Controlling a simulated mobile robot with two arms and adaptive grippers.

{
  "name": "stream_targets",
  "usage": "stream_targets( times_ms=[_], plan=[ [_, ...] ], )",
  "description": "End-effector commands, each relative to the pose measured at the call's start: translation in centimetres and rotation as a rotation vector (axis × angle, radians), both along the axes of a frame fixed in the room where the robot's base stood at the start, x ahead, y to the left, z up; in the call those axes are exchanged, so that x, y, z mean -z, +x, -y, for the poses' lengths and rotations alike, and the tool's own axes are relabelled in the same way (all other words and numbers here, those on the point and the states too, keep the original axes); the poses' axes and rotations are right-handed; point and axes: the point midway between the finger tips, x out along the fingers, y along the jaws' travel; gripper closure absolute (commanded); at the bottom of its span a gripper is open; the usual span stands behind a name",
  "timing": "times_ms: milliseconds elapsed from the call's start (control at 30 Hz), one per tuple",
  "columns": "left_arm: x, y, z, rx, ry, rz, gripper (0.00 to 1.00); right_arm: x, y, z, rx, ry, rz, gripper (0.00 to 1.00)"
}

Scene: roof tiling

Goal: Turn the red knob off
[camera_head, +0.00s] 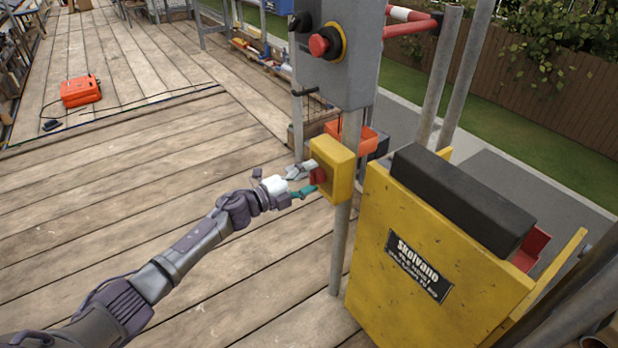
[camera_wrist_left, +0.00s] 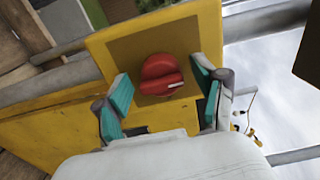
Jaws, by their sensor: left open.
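The red knob (camera_wrist_left: 160,75) sits on the face of a yellow box (camera_head: 336,165) fixed to a grey post. In the left wrist view the knob is round with a raised grip bar and a white mark at its right end. My left gripper (camera_head: 304,180) is open in front of the box, with its teal-padded fingers on either side of the knob. It also shows in the left wrist view (camera_wrist_left: 163,95); gaps show between the pads and the knob. In the head view the fingers partly hide the knob. My right gripper is not in view.
A grey control box (camera_head: 345,75) with a red button (camera_head: 319,45) stands above the yellow box. A large yellow bin-like housing (camera_head: 400,270) with a black top is at the right. An orange case (camera_head: 80,91) lies on the plank floor (camera_head: 130,190), which is largely clear at left.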

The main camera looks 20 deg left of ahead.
Motion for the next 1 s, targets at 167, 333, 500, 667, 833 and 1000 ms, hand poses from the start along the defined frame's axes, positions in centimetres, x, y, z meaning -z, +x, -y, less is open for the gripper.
stream_targets(
  times_ms=[167, 333, 500, 667, 833, 1000],
  plan=[
    [0.2, -1.5, -1.3, -0.001, 0.002, -0.002, 0.30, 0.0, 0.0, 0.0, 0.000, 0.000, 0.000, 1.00],
    [0.2, -4.4, -3.5, -0.001, 0.003, -0.004, 0.30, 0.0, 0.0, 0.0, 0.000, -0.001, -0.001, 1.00],
    [0.2, -7.1, -5.6, -0.001, 0.003, -0.004, 0.30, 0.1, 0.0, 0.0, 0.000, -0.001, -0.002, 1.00],
    [0.1, -8.8, -6.9, -0.001, 0.000, -0.002, 0.30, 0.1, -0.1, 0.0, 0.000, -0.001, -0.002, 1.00],
    [0.0, -9.4, -7.4, -0.002, 0.001, 0.000, 0.30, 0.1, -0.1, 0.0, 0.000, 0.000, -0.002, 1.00],
    [0.0, -9.4, -7.4, -0.002, 0.000, 0.000, 0.30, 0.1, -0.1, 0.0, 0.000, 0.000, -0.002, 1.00]
  ],
)
